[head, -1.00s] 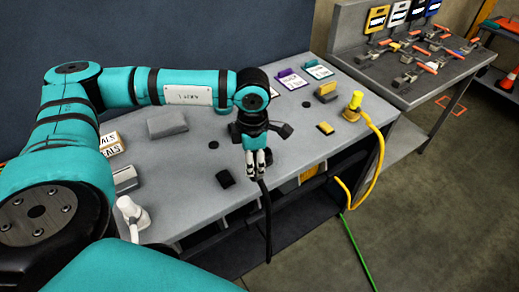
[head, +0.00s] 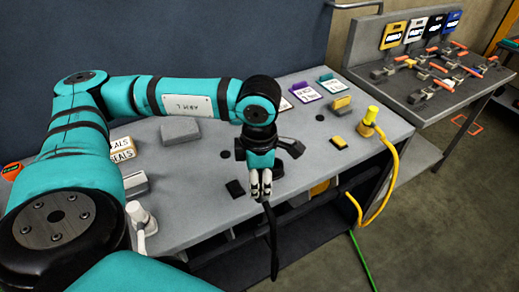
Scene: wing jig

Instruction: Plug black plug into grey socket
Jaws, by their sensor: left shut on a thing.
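My left gripper (head: 260,193) is shut, fingers pointing down, at the front edge of the grey workbench. A black cable (head: 273,245) hangs from its fingertips past the bench edge. A plain grey block (head: 180,131) stands farther back on the left. My right gripper is not in view.
A yellow plug (head: 370,120) with a yellow cable stands at the bench's right end, near a small yellow block (head: 338,143). A white plug (head: 140,217) is at front left. Coloured cards lie at the back.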

